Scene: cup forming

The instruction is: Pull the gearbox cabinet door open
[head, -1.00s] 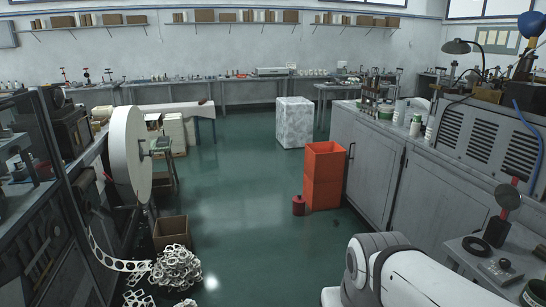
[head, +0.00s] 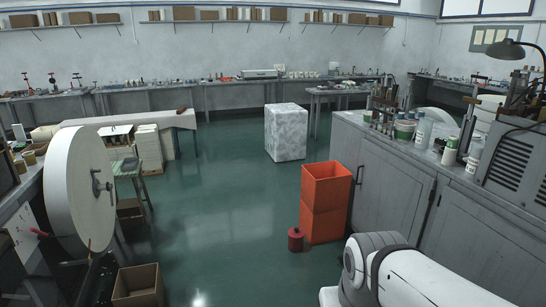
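Grey cabinet doors (head: 386,190) show on the front of the bench at the right in the head view. They look shut, with dark upright handles (head: 359,175) near their edges. I cannot tell whether one of them is the gearbox cabinet door. Part of my white arm (head: 420,280) shows at the bottom right, well in front of the cabinets. My gripper is out of the picture.
Orange crates (head: 325,200) stand stacked by the cabinet front, with a red can (head: 295,240) beside them. A wrapped pale block (head: 286,132) stands further back. A large white reel (head: 80,190) and a cardboard box (head: 138,285) are at left. The green floor between is clear.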

